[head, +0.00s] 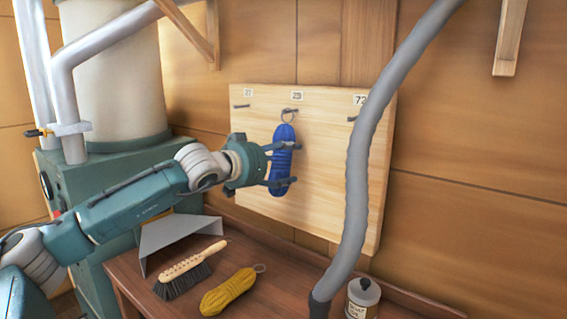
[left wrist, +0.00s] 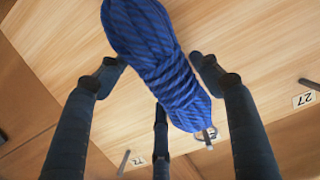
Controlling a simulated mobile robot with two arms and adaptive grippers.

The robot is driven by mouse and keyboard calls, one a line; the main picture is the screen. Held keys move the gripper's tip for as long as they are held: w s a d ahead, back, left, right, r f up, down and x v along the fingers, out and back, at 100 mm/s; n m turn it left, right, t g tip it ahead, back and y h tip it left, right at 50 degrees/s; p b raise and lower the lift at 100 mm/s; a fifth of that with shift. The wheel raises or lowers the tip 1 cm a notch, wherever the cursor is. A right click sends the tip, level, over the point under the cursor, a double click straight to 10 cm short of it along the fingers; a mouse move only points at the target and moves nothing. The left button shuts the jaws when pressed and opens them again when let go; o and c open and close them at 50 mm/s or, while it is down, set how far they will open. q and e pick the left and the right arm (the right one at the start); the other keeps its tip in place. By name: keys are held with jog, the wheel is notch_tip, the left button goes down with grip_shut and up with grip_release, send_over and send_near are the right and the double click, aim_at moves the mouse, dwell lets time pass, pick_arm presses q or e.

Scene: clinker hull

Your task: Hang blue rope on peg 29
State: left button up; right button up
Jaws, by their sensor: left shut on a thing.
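The blue rope (head: 283,160) is a coiled hank hanging upright in front of the pale peg board (head: 334,180). My left gripper (head: 283,164) is shut on it from the left, with fingers on both sides in the left wrist view (left wrist: 155,65). The metal ring (head: 287,116) at the rope's top is at peg 29 (head: 290,110), under the label "29" (head: 297,96). The ring also shows near a peg in the left wrist view (left wrist: 207,136); I cannot tell whether it is around the peg. My right gripper is not in view.
Peg 27 (head: 241,106) and peg 72 (head: 352,119) flank it, empty. A grey hose (head: 362,150) crosses before the board's right side.

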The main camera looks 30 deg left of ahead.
pick_arm(q)
jog(key=o, duration=1.4)
jog(key=shift+s, duration=0.15)
jog(key=v, duration=1.1)
jog(key=shift+s+r, duration=0.15)
jog(key=shift+s, duration=0.25)
jog(key=shift+r, duration=0.1)
